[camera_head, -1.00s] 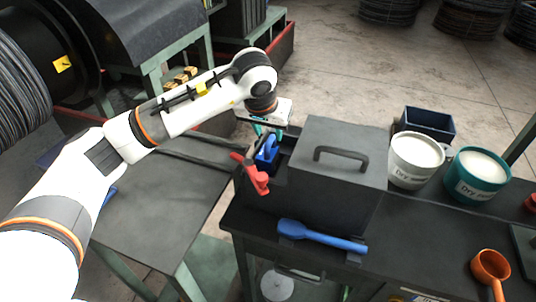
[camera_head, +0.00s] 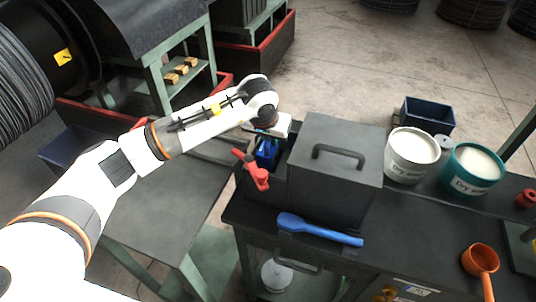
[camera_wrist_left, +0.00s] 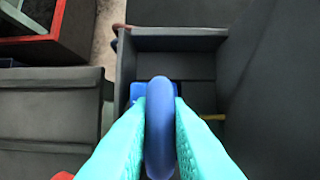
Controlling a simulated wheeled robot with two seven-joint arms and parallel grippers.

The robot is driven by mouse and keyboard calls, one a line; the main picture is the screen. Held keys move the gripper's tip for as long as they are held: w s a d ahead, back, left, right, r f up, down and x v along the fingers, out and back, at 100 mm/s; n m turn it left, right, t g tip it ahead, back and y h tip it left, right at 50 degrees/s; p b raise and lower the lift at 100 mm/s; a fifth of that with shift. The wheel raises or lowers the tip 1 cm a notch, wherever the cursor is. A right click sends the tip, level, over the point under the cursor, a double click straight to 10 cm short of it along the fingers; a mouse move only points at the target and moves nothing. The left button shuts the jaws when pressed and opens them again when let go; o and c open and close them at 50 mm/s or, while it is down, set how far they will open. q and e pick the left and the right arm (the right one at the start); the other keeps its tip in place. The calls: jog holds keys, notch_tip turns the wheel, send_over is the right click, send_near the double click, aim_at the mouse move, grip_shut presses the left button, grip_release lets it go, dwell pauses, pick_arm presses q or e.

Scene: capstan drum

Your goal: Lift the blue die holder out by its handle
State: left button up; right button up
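The blue die holder (camera_head: 266,151) sits in the open left part of a dark grey box (camera_head: 282,183). In the left wrist view its rounded blue handle (camera_wrist_left: 160,125) stands upright, with some of its blue body below inside the box. My left gripper (camera_wrist_left: 160,100) has its teal fingers on both sides of the handle, seemingly pressed against it. In the head view the gripper reaches down from above, its wrist hiding part of the holder. I cannot tell whether the holder still touches the box floor. My right gripper is not in view.
A red handle (camera_head: 252,172) stands at the box's left front. The box's closed part has a lid with a dark handle (camera_head: 338,154). A blue scoop (camera_head: 320,231), two tubs (camera_head: 411,156) and an orange ladle (camera_head: 481,260) are on the bench. A bare grey table (camera_head: 165,200) lies left.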

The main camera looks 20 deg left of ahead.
pick_arm(q)
jog(key=shift+w+r, duration=0.15)
grip_shut()
jog(key=shift+r, duration=0.1)
